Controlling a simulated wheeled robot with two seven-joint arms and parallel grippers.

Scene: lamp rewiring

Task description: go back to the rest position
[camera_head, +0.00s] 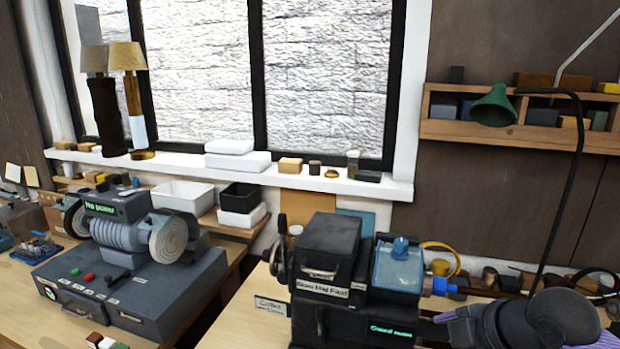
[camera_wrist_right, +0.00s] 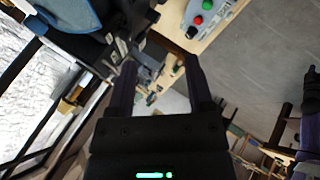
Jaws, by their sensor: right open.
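My right gripper (camera_wrist_right: 163,78) is in the right wrist view, its two dark fingers apart. No object shows held between them; the bench and floor show beyond the gap. A dark, rounded arm part of mine comes in at the lower right of the head view, beside the black machine (camera_head: 330,250); the fingertips are not clear there. My left gripper does not show in the head view.
A grey bench grinder (camera_head: 125,235) stands at left. A lamp with a green shade (camera_head: 494,106) rises at right, near a wooden wall shelf (camera_head: 470,131). White (camera_head: 182,195) and black (camera_head: 240,195) trays sit below the windowsill (camera_head: 300,178). Grey floor (camera_wrist_right: 265,60) shows in the wrist view.

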